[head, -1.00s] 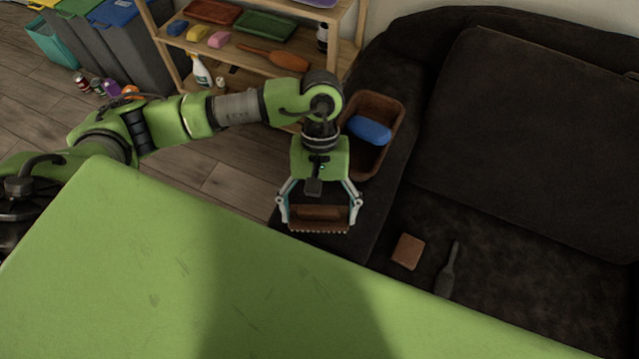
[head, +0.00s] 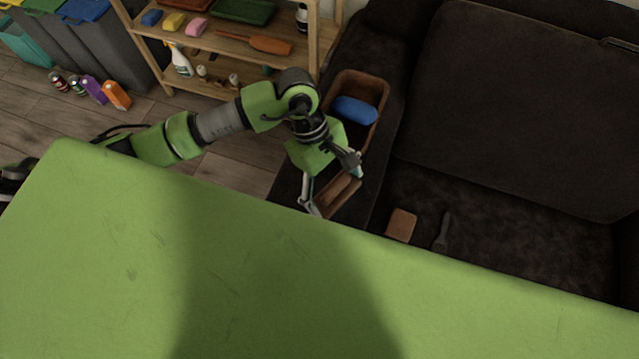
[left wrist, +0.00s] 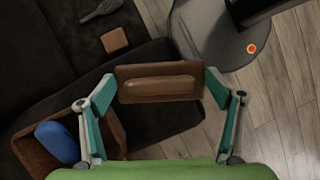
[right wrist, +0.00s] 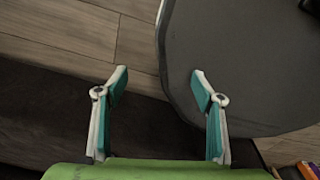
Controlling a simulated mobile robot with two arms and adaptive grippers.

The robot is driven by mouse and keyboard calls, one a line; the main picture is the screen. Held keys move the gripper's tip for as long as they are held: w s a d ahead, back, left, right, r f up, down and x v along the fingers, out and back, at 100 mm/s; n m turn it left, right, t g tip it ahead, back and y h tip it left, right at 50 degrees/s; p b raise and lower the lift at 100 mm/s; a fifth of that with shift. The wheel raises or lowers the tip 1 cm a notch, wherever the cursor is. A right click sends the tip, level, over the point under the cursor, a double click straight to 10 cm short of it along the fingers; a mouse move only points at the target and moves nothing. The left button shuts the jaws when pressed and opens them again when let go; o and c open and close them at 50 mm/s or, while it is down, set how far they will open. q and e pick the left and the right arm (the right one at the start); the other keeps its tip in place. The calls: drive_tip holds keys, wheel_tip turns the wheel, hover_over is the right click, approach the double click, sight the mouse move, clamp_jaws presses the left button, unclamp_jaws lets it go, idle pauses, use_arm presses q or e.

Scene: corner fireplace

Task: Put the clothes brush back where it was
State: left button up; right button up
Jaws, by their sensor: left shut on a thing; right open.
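The clothes brush (head: 341,193) is a brown wooden block with a raised grip. My left gripper (head: 335,188) is shut on it, above the dark sofa's armrest. In the left wrist view the brush (left wrist: 160,88) sits between both fingers, its grip side towards the camera; its bristles are hidden there. A brown basket (head: 376,88) with a blue oval object (head: 354,110) in it stands on the armrest, just beyond the gripper. My right gripper (right wrist: 160,80) is open and empty, over a dark round-edged surface and the wood floor.
A brown block (head: 401,225) and a dark long-handled tool (head: 442,233) lie on the sofa seat (head: 500,230). A wooden shelf (head: 222,60) with several items stands behind my left arm. Bins and cartons (head: 116,95) are at the far left.

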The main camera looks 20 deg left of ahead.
use_arm(q)
drive_tip(key=w+a+f, duration=0.1)
drive_tip(key=f, duration=0.1)
drive_tip(key=w+a+f, duration=0.2)
drive_tip(key=a+f, duration=0.1)
drive_tip(key=shift+a+f+p, duration=0.1)
drive_tip(key=shift+f+p, duration=0.2)
drive_tip(key=f, duration=0.1)
drive_tip(key=f+p, duration=0.1)
drive_tip(key=shift+w+a+f, duration=0.1)
drive_tip(key=shift+a+f, duration=0.1)
drive_tip(key=shift+f, duration=0.65)
use_arm(e)
drive_tip(key=shift+w+a+r, duration=0.1)
drive_tip(key=shift+w+r, duration=0.1)
drive_tip(key=shift+r, duration=0.75)
use_arm(q)
drive_tip(key=shift+f, duration=0.1)
use_arm(e)
drive_tip(key=shift+f, duration=0.1)
use_arm(q)
drive_tip(key=o, duration=1)
drive_tip(key=shift+o, duration=0.2)
